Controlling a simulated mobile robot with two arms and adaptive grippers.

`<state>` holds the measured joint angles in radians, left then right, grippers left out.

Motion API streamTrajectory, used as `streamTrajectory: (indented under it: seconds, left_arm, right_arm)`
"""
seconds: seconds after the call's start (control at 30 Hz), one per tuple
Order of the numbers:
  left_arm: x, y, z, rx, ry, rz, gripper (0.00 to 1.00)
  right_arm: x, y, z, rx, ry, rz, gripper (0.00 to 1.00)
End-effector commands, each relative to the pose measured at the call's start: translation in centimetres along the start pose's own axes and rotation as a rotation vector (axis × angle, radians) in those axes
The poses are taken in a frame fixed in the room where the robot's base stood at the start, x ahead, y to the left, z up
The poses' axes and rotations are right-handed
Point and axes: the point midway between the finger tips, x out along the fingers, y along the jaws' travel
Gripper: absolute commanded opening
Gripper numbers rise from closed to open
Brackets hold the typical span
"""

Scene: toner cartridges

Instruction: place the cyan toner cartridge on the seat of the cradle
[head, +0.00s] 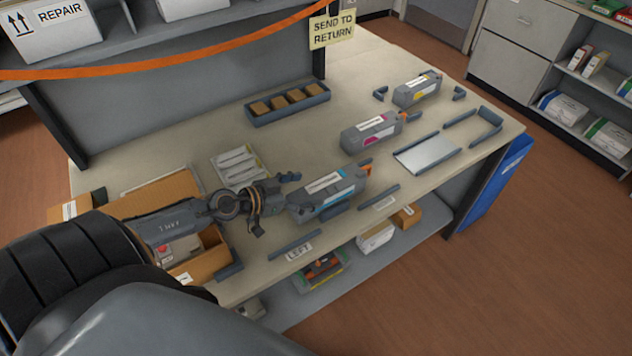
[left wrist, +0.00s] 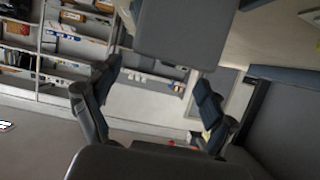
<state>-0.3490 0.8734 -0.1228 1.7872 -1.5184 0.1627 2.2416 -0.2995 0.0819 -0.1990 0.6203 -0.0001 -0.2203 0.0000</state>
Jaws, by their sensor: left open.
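The cyan toner cartridge (head: 328,192) is a grey block with a white label, a cyan band and an orange tab at its far end. It lies on the bench near the front edge. My left gripper (head: 282,204) is open at the cartridge's left end. In the left wrist view its two fingers are spread (left wrist: 155,92), and a plain grey block, apparently the cartridge, fills the top centre; contact cannot be told. A pale flat plate (head: 426,153) with dark rails around it lies further right, apparently the cradle's seat, and is empty. My right gripper is not in view.
The magenta cartridge (head: 371,132) and yellow cartridge (head: 416,91) lie behind the cyan one. A dark tray (head: 287,119) of brown blocks is at the back. An open cardboard box (head: 208,262) sits under my left arm. Low dark strips line the front edge.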

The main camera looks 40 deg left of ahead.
Motion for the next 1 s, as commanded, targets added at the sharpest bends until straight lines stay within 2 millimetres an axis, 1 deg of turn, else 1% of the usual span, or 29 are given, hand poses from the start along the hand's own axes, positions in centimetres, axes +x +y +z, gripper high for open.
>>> streamTrajectory:
  seconds: [0.03, 0.1, 0.3, 0.87, 0.93, 1.0]
  left_arm:
    - [-0.7, 0.1, 0.2, 0.001, -0.003, 0.001, 0.84]
    - [-1.4, 0.0, 0.2, 0.0, -0.002, 0.0, 0.84]
    - [-2.6, 0.0, 0.0, 0.0, 0.0, 0.0, 0.84]
    - [-2.7, 0.0, 0.0, 0.001, 0.001, 0.0, 0.84]
    - [-2.8, 0.0, -0.2, 0.001, 0.001, 0.0, 0.84]
    - [-3.1, 0.0, -1.0, 0.001, 0.001, 0.0, 0.84]
  right_arm:
    - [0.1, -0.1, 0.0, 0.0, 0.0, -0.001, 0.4]
    - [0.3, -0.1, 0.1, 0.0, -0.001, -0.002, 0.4]
    - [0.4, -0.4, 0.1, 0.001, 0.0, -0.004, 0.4]
    - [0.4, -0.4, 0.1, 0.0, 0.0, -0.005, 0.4]
    - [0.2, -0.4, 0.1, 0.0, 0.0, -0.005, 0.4]
    - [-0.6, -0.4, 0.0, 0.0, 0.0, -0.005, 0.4]
